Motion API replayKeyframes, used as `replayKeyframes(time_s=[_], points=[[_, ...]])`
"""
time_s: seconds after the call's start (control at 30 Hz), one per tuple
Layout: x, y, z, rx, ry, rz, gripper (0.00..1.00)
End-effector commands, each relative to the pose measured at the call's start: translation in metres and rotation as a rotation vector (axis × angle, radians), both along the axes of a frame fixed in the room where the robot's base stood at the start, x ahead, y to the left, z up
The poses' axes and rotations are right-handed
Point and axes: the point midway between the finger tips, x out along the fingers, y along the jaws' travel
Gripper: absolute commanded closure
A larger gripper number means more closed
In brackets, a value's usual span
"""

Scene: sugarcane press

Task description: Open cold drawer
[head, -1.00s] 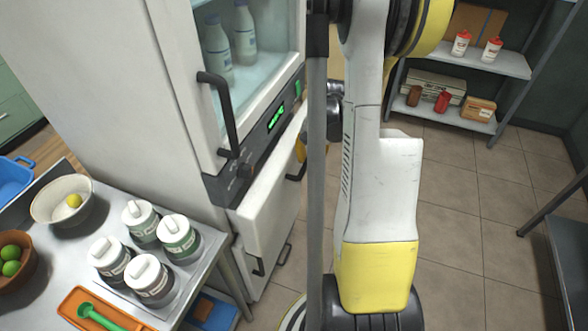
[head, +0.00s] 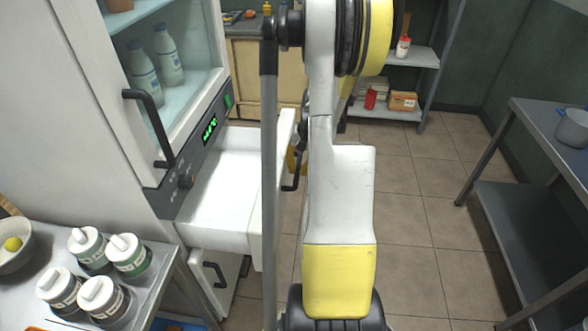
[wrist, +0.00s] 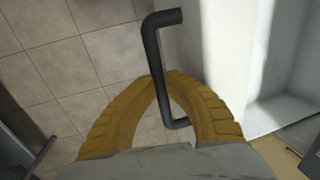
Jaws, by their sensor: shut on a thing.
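The cold drawer (head: 215,222) is white and sits below the control panel of the fridge cabinet. It stands pulled well out, and the part of its inside that shows looks empty. Its black bar handle (head: 292,182) is on the drawer front; it also shows in the wrist view (wrist: 151,42). My gripper (wrist: 160,80) has yellow ribbed fingers, and they are shut on the handle with their tips together around the bar. In the head view my arm hides most of the gripper; a bit of yellow finger shows beside the handle.
A second, lower drawer (head: 200,268) with a black handle is below. The glass fridge door (head: 165,75) above is shut, with bottles inside. A metal table (head: 150,292) with lidded jars is at left. A grey table (head: 505,210) stands at right, with clear tiled floor (head: 425,165) between.

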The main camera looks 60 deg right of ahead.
Motion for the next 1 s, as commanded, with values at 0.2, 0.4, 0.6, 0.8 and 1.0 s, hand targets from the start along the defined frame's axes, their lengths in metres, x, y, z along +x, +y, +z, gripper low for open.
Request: replayKeyframes(time_s=[0.2,0.4,0.6,0.8,1.0], points=[[0.000,0.001,-0.001,0.001,0.001,0.000,0.76],[0.000,0.000,-0.001,0.000,0.001,0.000,0.75],[-0.001,0.000,0.006,-0.001,0.000,-0.001,0.75],[-0.007,-0.003,0.043,-0.001,0.001,-0.002,0.75],[-0.015,-0.006,0.087,-0.001,0.001,-0.001,0.75]])
